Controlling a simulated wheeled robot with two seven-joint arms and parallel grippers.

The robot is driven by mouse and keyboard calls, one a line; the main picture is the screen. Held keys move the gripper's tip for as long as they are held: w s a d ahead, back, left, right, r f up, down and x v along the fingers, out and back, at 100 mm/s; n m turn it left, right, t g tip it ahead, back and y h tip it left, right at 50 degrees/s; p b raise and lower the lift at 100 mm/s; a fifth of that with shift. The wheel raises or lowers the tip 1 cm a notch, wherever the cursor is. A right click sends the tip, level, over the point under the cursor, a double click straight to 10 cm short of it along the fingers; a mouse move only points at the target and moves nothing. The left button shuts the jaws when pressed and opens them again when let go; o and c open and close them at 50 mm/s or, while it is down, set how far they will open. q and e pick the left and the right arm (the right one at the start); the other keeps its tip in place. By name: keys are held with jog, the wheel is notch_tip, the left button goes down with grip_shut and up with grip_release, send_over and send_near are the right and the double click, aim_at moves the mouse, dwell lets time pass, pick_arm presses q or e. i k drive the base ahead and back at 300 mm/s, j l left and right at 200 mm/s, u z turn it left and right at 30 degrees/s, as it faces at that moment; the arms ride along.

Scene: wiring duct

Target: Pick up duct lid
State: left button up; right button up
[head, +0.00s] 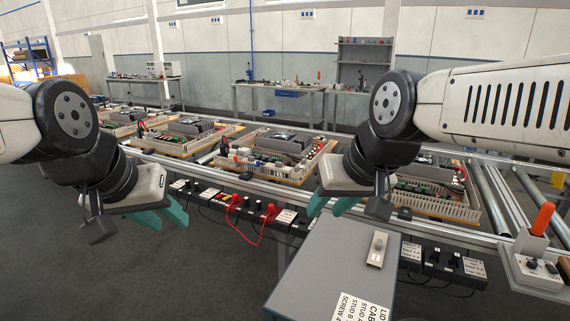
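No long duct lid can be made out for certain in the head view. A small pale plate with a round knob (377,248) lies on top of a grey stand (318,262) in front of the conveyor; I cannot tell whether it is the lid. My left gripper (166,222) points down at the left, in front of the conveyor, with its teal fingers apart and nothing between them. My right gripper (328,208) is above and behind the stand's far left edge, its teal fingers apart and empty. It is apart from the small plate.
A conveyor with several open electronics trays (275,158) runs across behind the grippers. Black socket boxes (440,263) and a red cable (240,222) line its front. A printed label (360,307) is on the stand. A box with an orange handle (541,220) stands at the right.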

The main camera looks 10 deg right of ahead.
aim_at(304, 163)
jog(key=i+j+u, duration=0.95)
jog(key=i+j+z, duration=0.1)
jog(key=i+z, duration=0.15)
jog(key=i, duration=0.35)
jog(key=i+l+z, duration=0.1)
jog(key=z, duration=0.3)
jog(key=i+z, duration=0.3)
jog(key=z, duration=0.15)
jog(key=i+j+z, duration=0.1)
jog(key=z, duration=0.3)
jog(key=i+l+z, duration=0.15)
jog(key=i+z, duration=0.15)
jog(key=i, duration=0.15)
jog(key=i+z, duration=0.25)
jog(key=i, duration=0.15)
jog(key=i+l, duration=0.1)
jog(key=i, duration=0.1)
